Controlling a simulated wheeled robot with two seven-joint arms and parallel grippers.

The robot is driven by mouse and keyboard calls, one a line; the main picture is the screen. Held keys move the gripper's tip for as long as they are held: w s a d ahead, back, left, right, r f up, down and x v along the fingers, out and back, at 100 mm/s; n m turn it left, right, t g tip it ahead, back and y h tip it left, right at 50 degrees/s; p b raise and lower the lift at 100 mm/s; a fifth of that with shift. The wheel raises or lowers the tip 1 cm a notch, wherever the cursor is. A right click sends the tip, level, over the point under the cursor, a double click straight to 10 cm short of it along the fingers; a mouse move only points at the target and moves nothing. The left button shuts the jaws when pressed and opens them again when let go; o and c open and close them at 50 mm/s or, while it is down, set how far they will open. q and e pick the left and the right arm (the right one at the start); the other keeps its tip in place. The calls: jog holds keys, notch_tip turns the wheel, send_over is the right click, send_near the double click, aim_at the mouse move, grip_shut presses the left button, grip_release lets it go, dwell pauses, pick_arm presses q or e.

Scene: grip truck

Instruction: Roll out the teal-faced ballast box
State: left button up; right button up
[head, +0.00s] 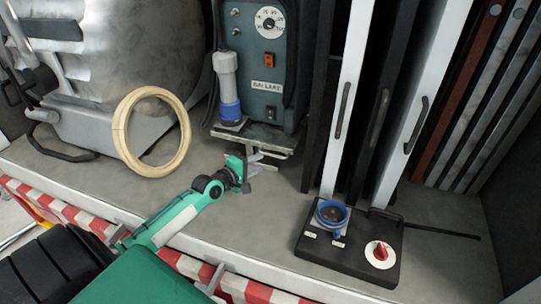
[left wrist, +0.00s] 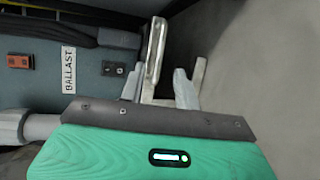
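The teal-faced ballast box (head: 268,75) stands upright at the back of the truck bed, with a dial at its top and a label low on its face. In the left wrist view its teal face (left wrist: 88,85) appears sideways with the label "BALLAST". A pale metal handle bar (head: 252,137) juts out at its foot. My left gripper (head: 255,166) is just in front of and below this bar. In the left wrist view the bar (left wrist: 153,55) passes between the spread fingers of my left gripper (left wrist: 160,88), with a gap showing. My right gripper is not in view.
A blue-and-grey plug (head: 229,90) hangs at the box's left side. A cream ring (head: 152,132) leans against a big metal drum (head: 135,55). Right are tall white-edged panels (head: 347,95) and a black plate (head: 350,245) with a blue socket and red knob. A red-white striped edge (head: 85,222) runs in front.

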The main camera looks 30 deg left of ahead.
pick_arm(q)
jog(key=x, duration=0.7)
jog(key=shift+p, duration=0.35)
grip_shut()
